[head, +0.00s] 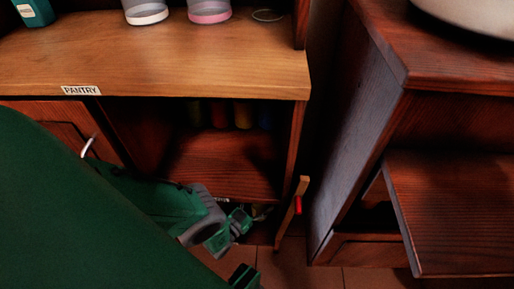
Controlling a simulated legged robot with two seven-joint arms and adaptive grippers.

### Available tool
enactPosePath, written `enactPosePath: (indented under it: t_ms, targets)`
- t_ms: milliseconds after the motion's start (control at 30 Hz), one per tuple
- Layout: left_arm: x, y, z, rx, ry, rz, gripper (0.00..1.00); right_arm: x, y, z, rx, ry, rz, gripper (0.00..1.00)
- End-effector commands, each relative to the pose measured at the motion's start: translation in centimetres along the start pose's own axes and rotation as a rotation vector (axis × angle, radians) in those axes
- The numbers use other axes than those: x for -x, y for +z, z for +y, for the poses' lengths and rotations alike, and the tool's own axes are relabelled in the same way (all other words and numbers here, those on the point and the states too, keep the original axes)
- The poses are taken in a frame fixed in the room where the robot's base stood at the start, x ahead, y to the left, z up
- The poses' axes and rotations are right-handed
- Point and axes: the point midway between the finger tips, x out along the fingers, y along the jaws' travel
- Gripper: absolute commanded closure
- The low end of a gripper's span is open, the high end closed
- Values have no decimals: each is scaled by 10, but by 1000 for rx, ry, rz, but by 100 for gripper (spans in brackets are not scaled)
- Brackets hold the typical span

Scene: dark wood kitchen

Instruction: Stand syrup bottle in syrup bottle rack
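My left arm comes in from the left and reaches down in front of the open pantry compartment. My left gripper (242,221) is small and dark at its end, low by the compartment's lower front edge; I cannot tell whether it is open or holds anything. Several bottle-like things, greenish, red (219,115), yellow (243,115) and bluish, stand in shadow at the back of the compartment. I cannot tell whether one is the syrup bottle or whether a rack holds them. My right gripper is not clearly in view.
The pantry counter (180,60) carries two cups (146,10) (209,10) and a teal container (34,12). A narrow wooden panel (285,222) with a red part (298,205) juts out at the compartment's right. A dark cabinet (355,130) stands beyond a gap. The compartment's shelf (225,165) is largely bare.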

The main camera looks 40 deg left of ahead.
Motion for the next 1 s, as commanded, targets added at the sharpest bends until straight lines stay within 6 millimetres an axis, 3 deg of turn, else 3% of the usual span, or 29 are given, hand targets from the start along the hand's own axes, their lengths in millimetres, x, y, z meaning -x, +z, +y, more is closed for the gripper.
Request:
enactPosePath:
  t_ms: [33, 100, 600, 800, 1000]
  targets:
    - [6, 15, 0, 4, -2, -41, 25, -4, -1, -4, 5, 5, -1, 100]
    - [12, 15, 0, 3, -2, -42, 25, -4, -1, -4, 6, 5, -1, 100]
    - [106, -7, 2, -18, -3, -1, 25, -2, 1, 0, 5, -6, 4, 100]
    - [122, -10, 2, -20, -2, 9, 25, -1, 1, 0, 5, -5, 4, 100]
    - [124, -12, 2, -20, -2, 13, 25, 0, 0, 0, 5, -4, 5, 100]
